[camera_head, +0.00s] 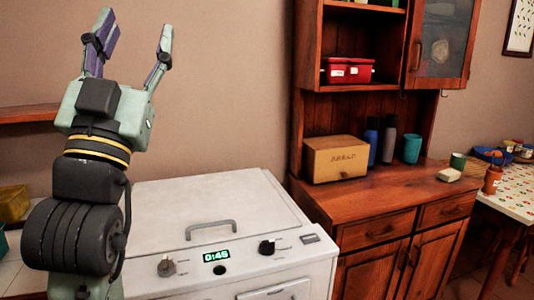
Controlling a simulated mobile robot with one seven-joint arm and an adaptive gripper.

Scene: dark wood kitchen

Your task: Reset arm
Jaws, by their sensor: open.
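My gripper (129,48) is at the upper left of the head view, raised in front of the bare wall. Its two fingers point up and stand wide apart, with nothing between them. My arm rises from the lower left, in front of the left part of the white stove. The gripper touches no object.
The white stove (160,210) has a closed lid, two knobs and a green display. Right of it, a wooden cabinet (425,193) holds a bread box (335,160), bottles and cups. A patterned table (512,185) stands far right.

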